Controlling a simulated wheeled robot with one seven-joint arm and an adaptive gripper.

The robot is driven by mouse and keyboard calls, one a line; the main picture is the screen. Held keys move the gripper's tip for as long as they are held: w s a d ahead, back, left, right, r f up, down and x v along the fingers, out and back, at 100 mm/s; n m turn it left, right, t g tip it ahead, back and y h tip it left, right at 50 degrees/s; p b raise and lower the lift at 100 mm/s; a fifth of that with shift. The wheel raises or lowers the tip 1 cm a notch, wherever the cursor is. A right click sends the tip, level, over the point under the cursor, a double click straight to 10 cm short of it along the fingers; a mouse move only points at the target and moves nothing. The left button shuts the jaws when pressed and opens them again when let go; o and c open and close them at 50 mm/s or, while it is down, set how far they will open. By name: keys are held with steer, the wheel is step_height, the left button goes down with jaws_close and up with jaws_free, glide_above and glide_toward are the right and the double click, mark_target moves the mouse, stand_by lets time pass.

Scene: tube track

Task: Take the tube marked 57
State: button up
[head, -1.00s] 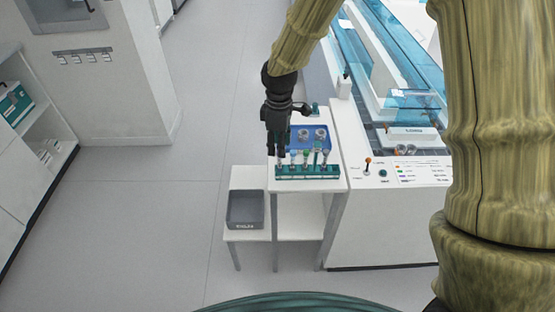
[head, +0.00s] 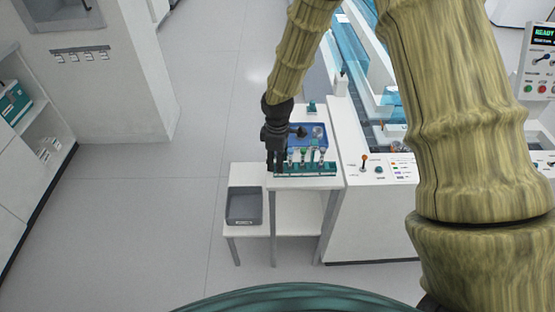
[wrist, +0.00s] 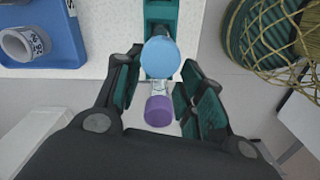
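The teal tube rack (head: 318,170) stands at the front of the small white table, with several capped tubes in it. My gripper (head: 273,168) is lowered at the rack's left end. In the wrist view, my gripper (wrist: 160,100) is open, its fingers spread on both sides of a light-blue cap (wrist: 160,58) and a purple cap (wrist: 158,111) with clear tube between them. I cannot tell whether these belong to one tube or two. The rack's end (wrist: 158,12) shows beyond them. No finger clearly touches a tube. I cannot read a 57 on any tube.
A blue tray (head: 296,131) lies behind the rack; it also shows in the wrist view (wrist: 68,50), holding a white marked cylinder (wrist: 25,44). A grey bin (head: 244,206) stands on a lower shelf at left. The white machine (head: 365,215) stands close at right. Floor at left is clear.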

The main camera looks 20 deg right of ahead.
steer(key=shift+w+f, duration=0.1)
steer(key=shift+f, duration=0.05)
jaws_close()
stand_by(0.4)
steer(key=shift+r+b, duration=0.95)
steer(key=shift+r, duration=4.1)
